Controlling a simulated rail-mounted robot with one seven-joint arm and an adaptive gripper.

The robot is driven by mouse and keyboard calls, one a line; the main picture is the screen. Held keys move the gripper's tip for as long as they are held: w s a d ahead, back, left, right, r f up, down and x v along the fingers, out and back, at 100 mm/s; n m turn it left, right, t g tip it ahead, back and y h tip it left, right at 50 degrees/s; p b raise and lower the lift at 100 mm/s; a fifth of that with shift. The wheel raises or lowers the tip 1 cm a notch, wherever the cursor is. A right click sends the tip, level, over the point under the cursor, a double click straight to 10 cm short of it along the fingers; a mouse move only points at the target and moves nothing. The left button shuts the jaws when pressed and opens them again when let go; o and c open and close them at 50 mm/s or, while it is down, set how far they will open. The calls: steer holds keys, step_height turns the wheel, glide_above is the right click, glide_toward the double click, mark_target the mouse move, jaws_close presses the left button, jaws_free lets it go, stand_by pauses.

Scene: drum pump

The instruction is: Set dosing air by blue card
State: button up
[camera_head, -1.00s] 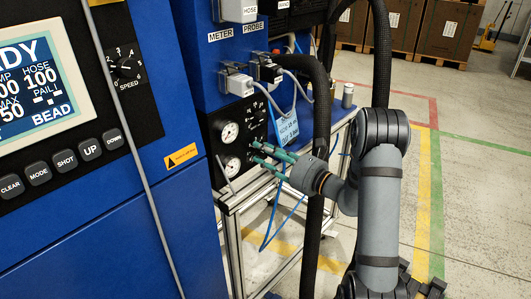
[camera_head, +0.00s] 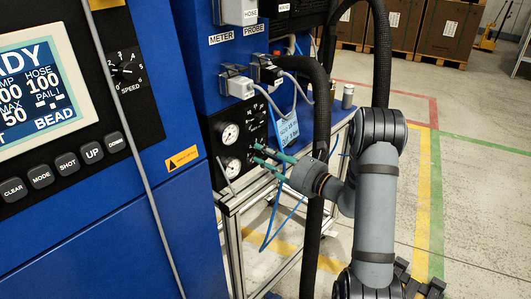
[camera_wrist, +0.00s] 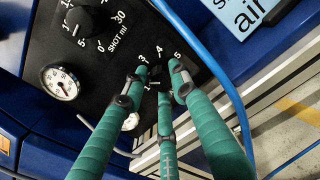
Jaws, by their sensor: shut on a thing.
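My gripper (camera_head: 255,152) has green fingers and is at the black gauge panel (camera_head: 240,128) on the blue machine. In the wrist view its three fingertips (camera_wrist: 158,76) close around a small knob, which they mostly hide. Printed numbers 1, 3, 4 and 5 show around that knob. A white gauge (camera_wrist: 62,82) is left of the fingers, and a second one (camera_wrist: 131,121) is partly hidden behind them. The pale blue card (camera_head: 287,127) hangs right of the panel, its small writing unclear in the head view. Its corner (camera_wrist: 250,14) reads "air" in the wrist view.
The SHOT ml knob (camera_wrist: 84,18) sits above the gripped one. Blue tubing (camera_wrist: 205,55) runs close to the fingers. A thick black hose (camera_head: 319,120) hangs beside the card. The metal frame (camera_head: 250,200) stands below the panel. Open floor (camera_head: 480,200) lies to the right.

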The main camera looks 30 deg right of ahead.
steer(key=m+p, duration=0.2)
steer(key=m, duration=0.1)
steer(key=m+p, duration=0.1)
steer(key=m, duration=0.1)
steer(key=shift+w+d+r+p, duration=0.1)
steer(key=shift+d+r+p, duration=0.15)
steer(key=shift+r+p, duration=0.1)
steer(key=shift+d+f+m+p, duration=0.1)
steer(key=shift+m+p, duration=0.75)
steer(key=shift+m, duration=0.35)
steer(key=shift+f, duration=0.1)
steer(key=o, duration=0.9)
steer(key=shift+o, duration=1.2)
steer(key=shift+f, duration=0.1)
